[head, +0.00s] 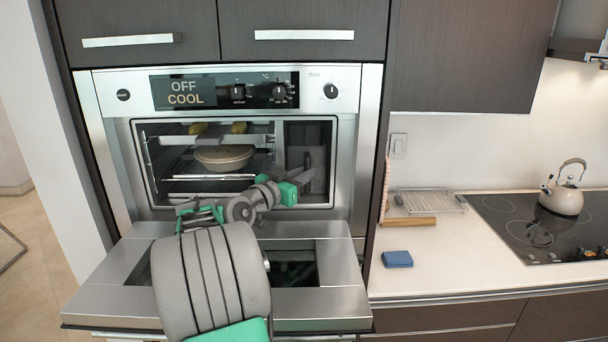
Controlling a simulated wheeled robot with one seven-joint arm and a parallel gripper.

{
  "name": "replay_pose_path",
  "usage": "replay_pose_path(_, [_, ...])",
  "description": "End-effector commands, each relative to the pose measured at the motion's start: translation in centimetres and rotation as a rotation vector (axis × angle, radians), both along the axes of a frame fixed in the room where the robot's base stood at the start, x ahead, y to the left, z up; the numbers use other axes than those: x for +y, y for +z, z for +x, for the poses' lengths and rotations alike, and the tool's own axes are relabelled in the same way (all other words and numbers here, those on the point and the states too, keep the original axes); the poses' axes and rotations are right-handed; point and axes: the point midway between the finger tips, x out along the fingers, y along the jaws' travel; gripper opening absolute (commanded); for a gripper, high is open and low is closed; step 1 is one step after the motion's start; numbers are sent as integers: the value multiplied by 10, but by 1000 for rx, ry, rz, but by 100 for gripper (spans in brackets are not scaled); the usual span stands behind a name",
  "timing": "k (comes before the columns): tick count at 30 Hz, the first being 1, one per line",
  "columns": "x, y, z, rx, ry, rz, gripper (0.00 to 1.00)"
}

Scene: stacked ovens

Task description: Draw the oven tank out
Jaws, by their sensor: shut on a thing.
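The oven (340,110) has its door (340,290) folded down flat toward me. The oven tank (318,135) is a dark grey upright block in the right side of the oven opening, right of the racks. My gripper (306,172) reaches over the open door to the front of the tank. Its jaws are shut on the tank, though the exact contact is small and dark. My arm hides part of the door and the lower opening. The tank appears to sit inside its bay.
A pie dish (224,157) sits on a rack left of the tank, with yellow food (238,128) above it. The display reads OFF COOL. A counter (430,268) at right holds a blue sponge (397,259), a wire rack (430,201) and a kettle (562,198).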

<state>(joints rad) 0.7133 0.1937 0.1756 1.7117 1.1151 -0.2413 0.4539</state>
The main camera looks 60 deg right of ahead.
Motion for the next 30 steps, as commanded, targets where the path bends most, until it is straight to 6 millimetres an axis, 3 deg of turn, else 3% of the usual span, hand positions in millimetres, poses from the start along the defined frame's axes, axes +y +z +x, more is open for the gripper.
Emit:
replay_pose_path(17, [2, -1, 0, -1, 0, -1, 0])
replay_pose_path(30, [40, -3, -16, -3, -7, -3, 0])
